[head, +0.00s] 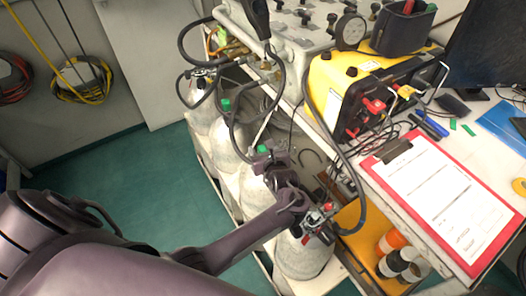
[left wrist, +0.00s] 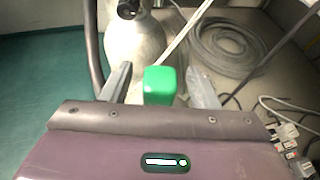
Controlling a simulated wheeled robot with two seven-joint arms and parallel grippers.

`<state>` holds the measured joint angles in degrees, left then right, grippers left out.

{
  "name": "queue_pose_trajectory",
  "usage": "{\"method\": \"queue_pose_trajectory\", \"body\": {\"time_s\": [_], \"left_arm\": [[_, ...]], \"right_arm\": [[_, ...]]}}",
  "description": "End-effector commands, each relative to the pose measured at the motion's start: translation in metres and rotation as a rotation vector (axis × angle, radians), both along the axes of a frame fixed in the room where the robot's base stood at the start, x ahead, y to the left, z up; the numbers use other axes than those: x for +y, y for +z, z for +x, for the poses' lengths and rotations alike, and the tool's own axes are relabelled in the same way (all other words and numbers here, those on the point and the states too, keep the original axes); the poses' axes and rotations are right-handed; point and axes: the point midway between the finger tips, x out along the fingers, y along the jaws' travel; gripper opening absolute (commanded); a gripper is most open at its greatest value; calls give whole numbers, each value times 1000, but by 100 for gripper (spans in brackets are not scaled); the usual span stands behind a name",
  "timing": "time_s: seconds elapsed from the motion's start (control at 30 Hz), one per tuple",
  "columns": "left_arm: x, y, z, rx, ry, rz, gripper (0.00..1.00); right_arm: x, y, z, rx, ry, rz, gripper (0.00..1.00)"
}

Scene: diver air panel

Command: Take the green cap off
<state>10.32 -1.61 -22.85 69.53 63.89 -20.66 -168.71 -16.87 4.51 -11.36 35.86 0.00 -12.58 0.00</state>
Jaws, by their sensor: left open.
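A green cap (left wrist: 160,85) stands between the two fingers of my left gripper (left wrist: 161,88) in the left wrist view. The fingers are open, one on each side, with a gap showing beside the cap. In the head view the green cap (head: 262,149) shows just past my left gripper (head: 266,157), which partly hides what is below it. A second green cap (head: 225,104) sits on a pale cylinder farther back. My right gripper is not in view.
Several pale cylinders (head: 228,145) stand in a row beside the bench. Black hoses (head: 236,125) loop close above them. A yellow case (head: 345,85) and a red clipboard (head: 440,200) lie on the bench at right. The green floor (head: 140,190) at left is clear.

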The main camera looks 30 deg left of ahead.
Motion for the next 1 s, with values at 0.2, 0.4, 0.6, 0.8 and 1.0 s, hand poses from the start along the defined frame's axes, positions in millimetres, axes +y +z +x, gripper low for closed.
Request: {"method": "queue_pose_trajectory", "body": {"time_s": [0.2,0.4,0.6,0.8,1.0], "left_arm": [[0,0,0,0,0,0,43],[0,0,0,0,0,0,17],[0,0,0,0,0,0,8],[0,5,0,-1,0,1,8],[0,27,0,-3,0,0,8]], "right_arm": [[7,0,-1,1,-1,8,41],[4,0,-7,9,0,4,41],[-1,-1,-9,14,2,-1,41],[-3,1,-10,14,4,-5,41],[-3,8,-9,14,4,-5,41]]}}
